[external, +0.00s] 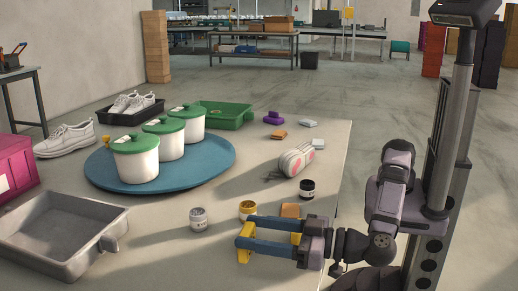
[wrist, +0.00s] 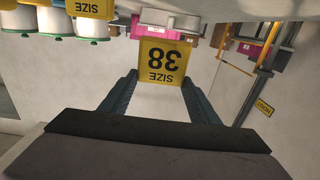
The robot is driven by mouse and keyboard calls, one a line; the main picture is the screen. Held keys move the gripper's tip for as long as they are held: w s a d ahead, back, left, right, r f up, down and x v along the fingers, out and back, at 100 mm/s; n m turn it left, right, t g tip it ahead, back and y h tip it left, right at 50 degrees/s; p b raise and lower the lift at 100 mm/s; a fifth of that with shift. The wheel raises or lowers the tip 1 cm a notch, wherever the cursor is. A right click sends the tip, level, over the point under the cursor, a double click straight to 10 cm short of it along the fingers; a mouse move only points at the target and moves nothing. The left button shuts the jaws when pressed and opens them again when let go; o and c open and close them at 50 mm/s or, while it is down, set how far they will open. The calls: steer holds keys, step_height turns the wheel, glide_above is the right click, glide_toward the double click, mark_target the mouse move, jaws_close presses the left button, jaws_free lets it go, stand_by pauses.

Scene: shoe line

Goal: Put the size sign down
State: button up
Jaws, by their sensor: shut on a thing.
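The size sign (wrist: 163,62) is a yellow plate that reads SIZE 38, upside down in the wrist view. It sits between the tips of my two blue fingers. My gripper (wrist: 160,78) is shut on it. In the external view my gripper (external: 245,231) reaches left over the near part of the table, and the yellow sign (external: 243,256) shows at its fingertips. I cannot tell how far the sign is above the tabletop.
Small jars (external: 198,219) stand close behind and left of my gripper. A blue round tray (external: 215,160) holds three white pots with green lids. A grey tray (external: 95,212) is at the front left. White shoes (external: 65,140) stand at the back left. Bare tabletop (external: 165,255) lies left of my gripper.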

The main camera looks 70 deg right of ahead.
step_height(320, 180, down, 8)
steer(key=shift+r+b, duration=0.25)
steer(key=shift+b, duration=0.35)
steer(key=shift+f, duration=0.1)
steer(key=o, duration=1.1)
steer(key=shift+f+b, duration=0.25)
steer(key=shift+b, duration=0.3)
steer(key=s, duration=0.2)
steer(key=s+p, duration=0.1)
steer(key=s, duration=0.1)
steer(key=s+p, duration=0.1)
steer(key=shift+s+d+r, duration=0.2)
steer(key=shift+s+d, duration=0.05)
steer(key=shift+s, duration=0.15)
steer(key=shift+s+d+f, duration=0.1)
steer(key=shift+s, duration=0.65)
steer(key=c, duration=0.9)
